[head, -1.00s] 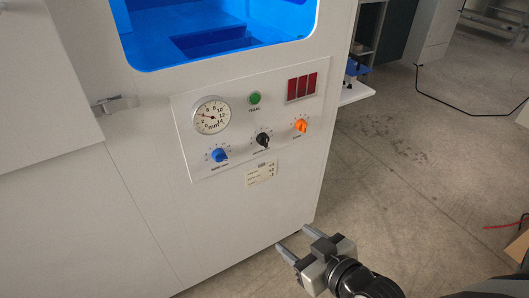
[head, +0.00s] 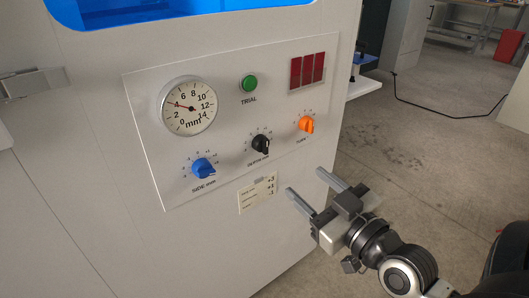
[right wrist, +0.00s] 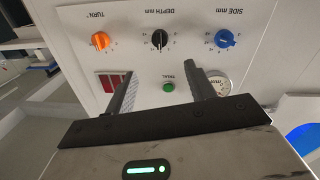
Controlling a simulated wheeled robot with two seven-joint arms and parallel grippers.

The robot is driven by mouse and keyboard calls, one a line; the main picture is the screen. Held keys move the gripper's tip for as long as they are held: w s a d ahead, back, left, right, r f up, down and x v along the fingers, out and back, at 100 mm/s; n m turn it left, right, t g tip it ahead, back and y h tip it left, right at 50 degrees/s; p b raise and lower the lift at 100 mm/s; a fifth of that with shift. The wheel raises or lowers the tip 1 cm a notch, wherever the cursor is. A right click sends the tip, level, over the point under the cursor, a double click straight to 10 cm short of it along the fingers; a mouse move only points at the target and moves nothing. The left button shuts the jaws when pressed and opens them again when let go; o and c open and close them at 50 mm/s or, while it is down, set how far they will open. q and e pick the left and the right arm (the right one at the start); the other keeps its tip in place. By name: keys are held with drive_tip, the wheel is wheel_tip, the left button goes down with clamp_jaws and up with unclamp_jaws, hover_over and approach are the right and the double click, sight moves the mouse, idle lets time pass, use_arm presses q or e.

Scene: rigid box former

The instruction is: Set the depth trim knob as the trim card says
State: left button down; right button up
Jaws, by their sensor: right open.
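The black depth trim knob (head: 261,145) sits in the middle of the panel, between the blue SIDE knob (head: 203,168) and the orange TURN knob (head: 306,124). In the right wrist view the depth knob (right wrist: 159,40) appears upside down under its DEPTH mm label. The trim card (head: 258,193) is fixed below it with three rows; the values look like +3, +3 and -1, but are too small to be sure. My right gripper (head: 305,181) is open and empty, below and right of the depth knob, apart from the panel. My left gripper is out of view.
The panel also carries a round mm gauge (head: 189,106) with its needle near 4, a green TRIAL button (head: 250,84) and red display windows (head: 308,70). A blue-lit opening (head: 180,10) is above. Open floor (head: 400,150) lies right of the machine.

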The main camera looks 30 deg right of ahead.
sight(266, 148)
drive_tip(key=w, duration=1.4)
drive_tip(key=shift+a, duration=0.1)
drive_tip(key=c, duration=1)
